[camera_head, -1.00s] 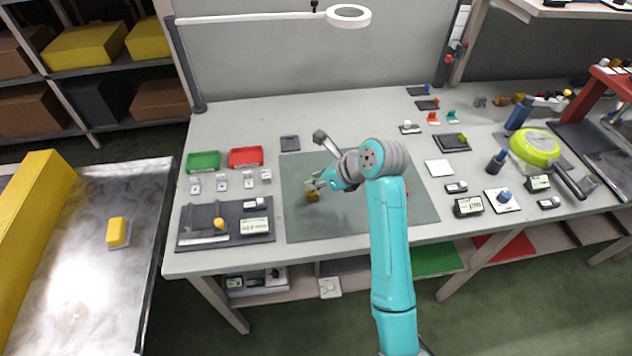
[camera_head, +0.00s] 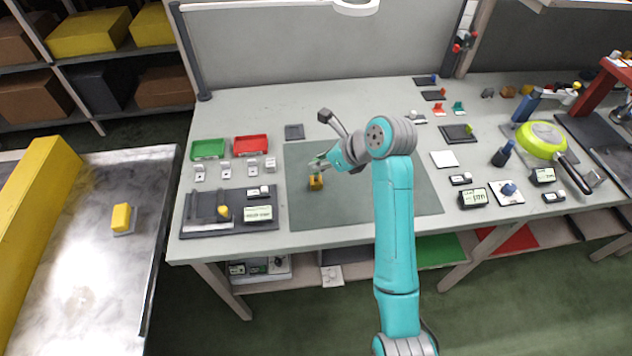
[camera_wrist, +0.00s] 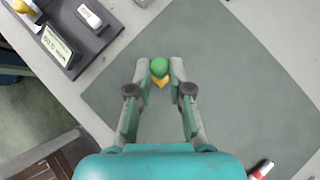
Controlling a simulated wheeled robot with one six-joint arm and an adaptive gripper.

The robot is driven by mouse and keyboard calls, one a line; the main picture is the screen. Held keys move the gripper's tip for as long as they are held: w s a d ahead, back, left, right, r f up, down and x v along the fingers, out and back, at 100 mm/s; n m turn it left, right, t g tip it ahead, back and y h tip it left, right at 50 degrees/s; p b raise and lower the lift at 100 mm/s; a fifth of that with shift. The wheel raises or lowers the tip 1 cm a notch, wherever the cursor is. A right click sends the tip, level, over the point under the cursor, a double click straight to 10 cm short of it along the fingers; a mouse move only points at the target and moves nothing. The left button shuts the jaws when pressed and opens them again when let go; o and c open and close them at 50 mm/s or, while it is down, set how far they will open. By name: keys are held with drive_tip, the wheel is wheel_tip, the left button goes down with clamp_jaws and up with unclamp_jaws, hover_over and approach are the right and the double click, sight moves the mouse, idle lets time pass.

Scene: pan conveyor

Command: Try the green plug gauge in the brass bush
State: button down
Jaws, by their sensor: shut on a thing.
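My gripper (camera_head: 318,163) is over the left part of the grey-green mat (camera_head: 400,205). In the wrist view my gripper (camera_wrist: 159,68) is shut on the green plug gauge (camera_wrist: 159,66), whose round green end shows between the fingertips. The brass bush (camera_head: 316,183) stands on the mat just below the fingertips. In the wrist view the brass-yellow bush (camera_wrist: 160,83) shows partly behind the green gauge. The gauge's lower end is hidden, so I cannot tell whether it is inside the bush or above it.
A dark tray with a yellow-knobbed piece and a display (camera_head: 258,213) lies left of the mat. Green (camera_head: 208,149) and red (camera_head: 251,145) bins stand behind it. A red-and-white object (camera_wrist: 262,169) lies at the wrist view's lower right. Displays, blocks and a green pan (camera_head: 541,139) fill the right.

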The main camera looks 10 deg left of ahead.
drive_tip(key=shift+r, duration=1.7)
